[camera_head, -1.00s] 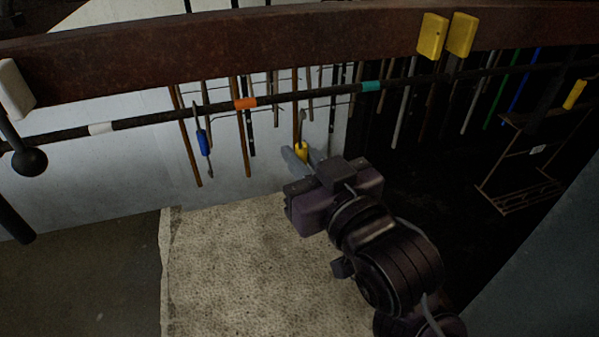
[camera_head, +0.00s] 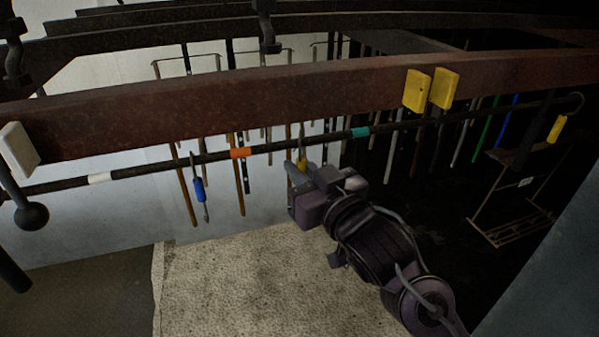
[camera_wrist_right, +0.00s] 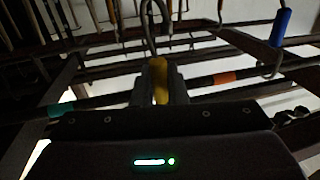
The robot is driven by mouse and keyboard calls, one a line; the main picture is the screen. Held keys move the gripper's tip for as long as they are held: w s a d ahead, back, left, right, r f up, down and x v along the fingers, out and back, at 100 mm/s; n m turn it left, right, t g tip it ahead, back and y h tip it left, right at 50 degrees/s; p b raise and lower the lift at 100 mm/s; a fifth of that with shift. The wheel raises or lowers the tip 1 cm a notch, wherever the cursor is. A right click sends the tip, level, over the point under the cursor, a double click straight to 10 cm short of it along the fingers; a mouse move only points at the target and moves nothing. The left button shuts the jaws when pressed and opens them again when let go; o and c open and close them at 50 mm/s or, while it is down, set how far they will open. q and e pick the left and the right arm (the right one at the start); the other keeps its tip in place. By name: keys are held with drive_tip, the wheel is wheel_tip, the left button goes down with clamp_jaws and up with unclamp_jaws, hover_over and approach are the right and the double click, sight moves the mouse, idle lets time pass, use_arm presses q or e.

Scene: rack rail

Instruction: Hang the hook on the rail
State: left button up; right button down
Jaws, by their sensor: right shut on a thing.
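My right gripper (camera_head: 299,169) is shut on the yellow handle of a hook (camera_head: 302,162). The hook's grey metal part points up and overlaps the rail in the head view. The right wrist view shows the yellow handle (camera_wrist_right: 159,82) upright between the fingers, with the curved metal above it. The rail (camera_head: 210,157) is a long dark bar with white, orange and teal bands. The hook is between the orange band (camera_head: 240,153) and the teal band (camera_head: 360,132). I cannot tell whether it is around the rail or only in front of it. My left gripper is not in view.
A blue-handled hook (camera_head: 199,190) hangs at the rail left of the orange band. A yellow-handled hook (camera_head: 557,129) is at the far right. A rusty beam (camera_head: 240,98) with yellow blocks (camera_head: 429,90) runs above the rail. Several rods hang behind.

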drive_tip(key=shift+w+d+p, duration=0.15)
drive_tip(key=shift+w+p, duration=0.2)
drive_tip(key=shift+w, duration=0.85)
drive_tip(key=shift+w+f+b, duration=0.2)
drive_tip(key=shift+f+b, duration=0.1)
drive_tip(key=shift+f, duration=0.1)
drive_tip(key=shift+w+f, duration=0.35)
drive_tip(key=shift+f, duration=0.25)
drive_tip(key=shift+f+b, duration=0.3)
drive_tip(key=c, duration=1.4)
unclamp_jaws()
drive_tip(key=shift+o, duration=0.2)
drive_tip(key=shift+s+d, duration=0.1)
